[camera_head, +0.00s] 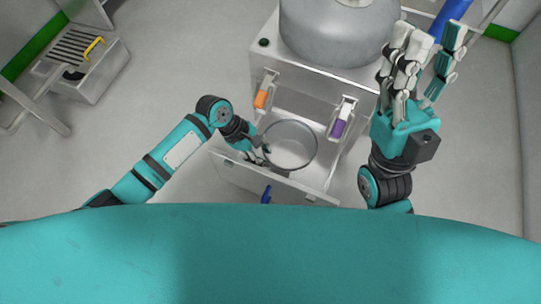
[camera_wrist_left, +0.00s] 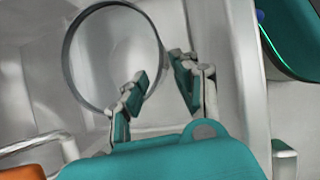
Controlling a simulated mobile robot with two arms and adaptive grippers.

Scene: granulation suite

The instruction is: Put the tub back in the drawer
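The tub (camera_head: 290,135) is a round, grey, thin-walled container. In the head view it appears inside the pulled-out drawer (camera_head: 235,170) and looks empty; whether it rests on the drawer floor I cannot tell. My left gripper (camera_head: 262,150) is at the tub's left, near side. In the left wrist view, the tub (camera_wrist_left: 110,20) is at upper left. My left gripper's fingers (camera_wrist_left: 163,72) are apart there, one side overlapping the tub's rim and the other outside it. Contact is unclear. My right gripper (camera_head: 425,40) is raised at the right, fingers extended, empty.
The drawer belongs to a grey cabinet with a large metal vessel (camera_head: 335,35) on top. An orange-marked latch (camera_head: 261,98) and a purple-marked latch (camera_head: 339,127) flank the opening. A grey unit with a yellow handle (camera_head: 95,47) stands at upper left. The floor between is clear.

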